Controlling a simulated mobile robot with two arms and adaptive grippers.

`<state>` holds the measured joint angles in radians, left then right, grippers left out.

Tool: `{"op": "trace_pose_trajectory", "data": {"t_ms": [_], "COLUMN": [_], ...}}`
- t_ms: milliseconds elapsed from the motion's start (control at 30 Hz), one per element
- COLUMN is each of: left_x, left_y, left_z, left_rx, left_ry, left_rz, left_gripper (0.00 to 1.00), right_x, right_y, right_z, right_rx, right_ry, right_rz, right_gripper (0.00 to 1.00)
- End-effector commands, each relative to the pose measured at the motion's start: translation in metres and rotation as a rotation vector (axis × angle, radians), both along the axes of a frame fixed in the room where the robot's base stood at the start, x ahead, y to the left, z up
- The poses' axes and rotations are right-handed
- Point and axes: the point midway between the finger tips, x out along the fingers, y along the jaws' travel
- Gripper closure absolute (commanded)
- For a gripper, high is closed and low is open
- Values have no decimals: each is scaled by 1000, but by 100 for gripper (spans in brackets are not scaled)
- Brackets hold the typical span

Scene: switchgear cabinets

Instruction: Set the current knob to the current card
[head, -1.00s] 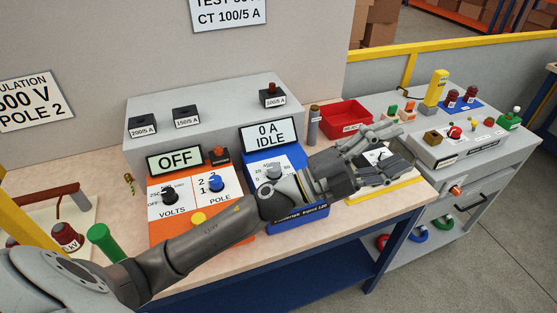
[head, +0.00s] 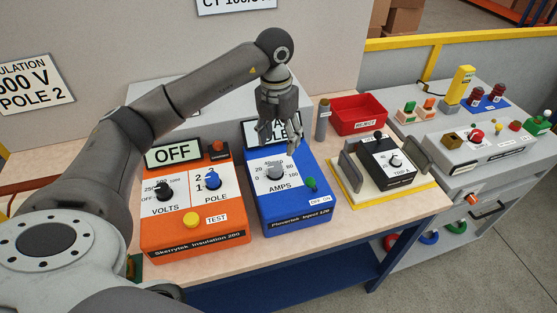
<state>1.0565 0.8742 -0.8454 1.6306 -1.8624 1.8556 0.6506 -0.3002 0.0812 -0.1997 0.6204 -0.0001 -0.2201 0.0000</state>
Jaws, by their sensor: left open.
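The current knob (head: 275,172) is a grey dial marked AMPS on the blue injection set (head: 298,212), with numbers around it. A green OFF/ON switch (head: 311,184) sits at its lower right. My left gripper (head: 279,140) points down with fingers apart, empty, above and behind the knob, and hides most of the set's display. I cannot make out a current card; the sign on the wall (head: 236,5) is cut off and partly reads CT. My right gripper is not in view.
The orange insulation tester (head: 195,235) with its OFF display (head: 173,153) stands to the left. A black relay (head: 386,157) in a cream and yellow stand (head: 385,202) and a red bin (head: 359,116) are to the right. The front bench strip is clear.

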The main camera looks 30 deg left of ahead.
Motion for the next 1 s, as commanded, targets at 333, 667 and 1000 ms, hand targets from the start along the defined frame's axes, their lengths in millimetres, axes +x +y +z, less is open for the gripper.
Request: {"op": "trace_pose_trajectory", "data": {"t_ms": [333, 667, 1000], "left_x": [-4, -3, -2], "left_y": [14, 13, 13], "left_z": [-26, -85, -104], "left_rx": [44, 41, 41], "left_ry": [23, 19, 14], "left_rz": [25, 24, 22], "left_gripper": [42, 42, 42], "right_x": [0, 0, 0], "right_y": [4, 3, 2], "right_z": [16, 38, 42], "right_rx": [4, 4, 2], "right_ry": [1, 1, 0], "right_rz": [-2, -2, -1], "right_gripper": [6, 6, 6]}}
